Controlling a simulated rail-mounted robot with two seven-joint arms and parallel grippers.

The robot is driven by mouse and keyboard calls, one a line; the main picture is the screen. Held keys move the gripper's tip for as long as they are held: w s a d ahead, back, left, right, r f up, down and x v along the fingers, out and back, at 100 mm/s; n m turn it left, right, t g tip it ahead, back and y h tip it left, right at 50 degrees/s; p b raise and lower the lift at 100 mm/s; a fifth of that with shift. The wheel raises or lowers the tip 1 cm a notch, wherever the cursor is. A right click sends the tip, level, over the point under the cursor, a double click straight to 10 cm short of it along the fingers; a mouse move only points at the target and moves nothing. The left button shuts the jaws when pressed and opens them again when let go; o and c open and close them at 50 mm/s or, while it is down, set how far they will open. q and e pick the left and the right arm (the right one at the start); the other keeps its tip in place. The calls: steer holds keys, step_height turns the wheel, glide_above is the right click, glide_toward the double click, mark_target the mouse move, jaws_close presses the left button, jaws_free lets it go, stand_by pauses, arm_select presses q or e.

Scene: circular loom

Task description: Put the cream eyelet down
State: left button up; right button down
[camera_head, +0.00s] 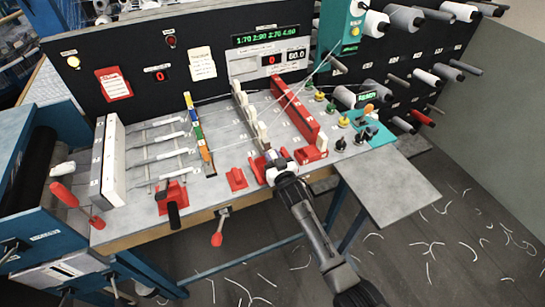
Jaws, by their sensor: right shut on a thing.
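My right gripper (273,160) reaches in from the lower right and is at the front edge of the loom's grey table. It is shut on a small pale thing, taken to be the cream eyelet, which is mostly hidden by the jaws. A row of several cream eyelets (250,113) stands on the table just behind the gripper. A red block (257,170) lies right beside the jaws, on their left. I cannot tell whether the held piece touches the table. My left gripper is not in view.
A long red rail (295,108) stands right of the eyelet row, and a multicoloured strip (199,132) stands left of it. Small knobs (343,121) are at the right. A smaller red block (236,178) lies near the front edge. A bare grey side shelf (388,188) is at the right.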

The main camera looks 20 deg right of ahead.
steer(key=c, duration=1)
jaws_free()
steer(key=shift+r, duration=0.15)
steer(key=s, duration=0.4)
steer(key=s+p, duration=0.1)
steer(key=s, duration=0.3)
steer(key=s+p, duration=0.1)
steer(key=s, duration=0.3)
steer(key=shift+d, duration=0.3)
steer(key=s+f+g+h, duration=0.1)
steer(key=s+f+g, duration=0.3)
steer(key=s, duration=0.6)
steer(key=s+f+g, duration=0.4)
steer(key=s+f, duration=0.1)
steer(key=s, duration=0.5)
steer(key=s+g, duration=0.2)
steer(key=s, duration=0.4)
steer(key=s+r+n+g, duration=0.1)
steer(key=s+g, duration=0.1)
steer(key=s, duration=0.4)
steer(key=s+g, duration=0.2)
steer(key=s, duration=0.3)
steer(key=shift+s+d+r, duration=0.15)
steer(key=shift+s, duration=0.25)
